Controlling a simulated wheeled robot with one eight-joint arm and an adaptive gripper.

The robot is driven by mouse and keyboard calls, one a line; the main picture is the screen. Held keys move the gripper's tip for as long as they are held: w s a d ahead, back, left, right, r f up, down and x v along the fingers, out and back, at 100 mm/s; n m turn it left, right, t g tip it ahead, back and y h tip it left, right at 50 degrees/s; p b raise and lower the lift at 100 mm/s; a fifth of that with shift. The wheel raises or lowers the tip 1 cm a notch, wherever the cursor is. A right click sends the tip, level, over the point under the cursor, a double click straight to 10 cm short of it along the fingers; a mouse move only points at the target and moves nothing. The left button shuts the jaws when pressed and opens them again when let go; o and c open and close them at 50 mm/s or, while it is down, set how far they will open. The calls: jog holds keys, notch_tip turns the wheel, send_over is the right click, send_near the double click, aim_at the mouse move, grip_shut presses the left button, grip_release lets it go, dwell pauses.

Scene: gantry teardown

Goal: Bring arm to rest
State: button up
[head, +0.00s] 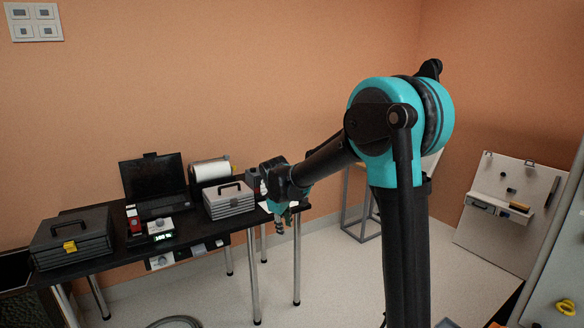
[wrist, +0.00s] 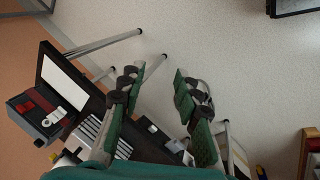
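My gripper (wrist: 157,82) hangs from the end of my arm, with its two green and black fingers spread apart. Nothing shows between the fingers in the wrist view; pale floor lies behind their tips. In the head view my gripper (head: 282,226) is small and points down near the right end of the black table (head: 106,208). My arm reaches left from its large teal joint, with the wrist near the grey toolbox. My arm's own links hide part of the scene behind it.
On the table are a black toolbox (head: 72,240), a laptop (head: 153,185), a red and white device (head: 135,222), a grey toolbox (head: 229,200) and a white roll (head: 210,170). A pegboard panel (head: 505,215) leans at the right. Floor (head: 340,270) is open between.

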jog(key=s+d+f+m, duration=0.2)
jog(key=s+d+m, duration=0.4)
jog(key=s+d, duration=0.7)
jog(key=s+d+f+m, duration=0.3)
jog(key=s+d, duration=0.1)
jog(key=s, duration=0.3)
jog(key=s+d+f+m+y, duration=0.1)
jog(key=s+d+f+m, duration=0.2)
jog(key=s, duration=0.5)
jog(key=shift+s+d+f+t, duration=0.15)
jog(key=shift+d+f+t, duration=0.2)
jog(key=shift+d, duration=0.5)
jog(key=shift+r, duration=0.15)
